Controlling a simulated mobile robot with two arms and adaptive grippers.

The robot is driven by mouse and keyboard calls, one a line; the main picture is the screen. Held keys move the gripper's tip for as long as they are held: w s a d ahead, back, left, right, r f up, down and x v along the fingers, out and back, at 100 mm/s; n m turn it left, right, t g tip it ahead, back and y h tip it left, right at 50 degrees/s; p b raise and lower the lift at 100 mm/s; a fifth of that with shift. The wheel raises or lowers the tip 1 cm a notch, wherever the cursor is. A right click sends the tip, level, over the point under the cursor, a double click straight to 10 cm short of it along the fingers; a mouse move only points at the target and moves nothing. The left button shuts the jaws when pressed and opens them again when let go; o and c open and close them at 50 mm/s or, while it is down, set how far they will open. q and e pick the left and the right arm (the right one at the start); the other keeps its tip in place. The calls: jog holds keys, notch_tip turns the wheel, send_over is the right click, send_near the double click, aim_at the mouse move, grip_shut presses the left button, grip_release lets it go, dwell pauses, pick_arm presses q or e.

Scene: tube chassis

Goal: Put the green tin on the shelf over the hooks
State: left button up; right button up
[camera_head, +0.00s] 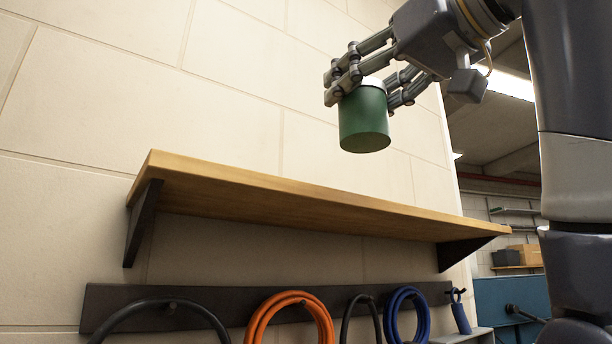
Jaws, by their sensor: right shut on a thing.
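The green tin (364,122) is a short cylinder with a pale top edge, held upright or nearly so in the camera_head view. My right gripper (373,88) is shut on it around its upper part, coming from the upper right. The tin appears higher than the wooden shelf (300,195), with a visible gap between its base and the shelf in the picture. The shelf is seen from below, so its top surface is hidden. Below it is the dark hook rail (235,300). My left gripper is not in view.
A black hose (160,303), an orange hose (290,300) and a blue coil (393,305) hang from the hooks. Dark brackets (143,222) support the shelf ends. The block wall (100,110) is behind. No objects show above the shelf's front edge except the tin.

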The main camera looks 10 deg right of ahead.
jog(key=w+a+f+p, duration=0.1)
jog(key=a+p, duration=0.1)
jog(key=a, duration=0.2)
jog(key=w+a+f+p, duration=0.1)
jog(key=w+a+p, duration=0.1)
jog(key=a, duration=0.1)
jog(key=w+a+f+p, duration=0.1)
jog(key=w+a+p, duration=0.1)
jog(key=a, duration=0.2)
jog(key=shift+w+a+f, duration=0.25)
jog(key=shift+a+f, duration=0.1)
jog(key=shift+f, duration=0.05)
jog(key=shift+w+f, duration=0.15)
jog(key=shift+f, duration=0.2)
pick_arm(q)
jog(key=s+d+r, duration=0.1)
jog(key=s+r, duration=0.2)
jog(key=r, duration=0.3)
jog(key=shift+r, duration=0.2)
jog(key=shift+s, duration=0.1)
pick_arm(e)
jog(key=shift+s, duration=0.25)
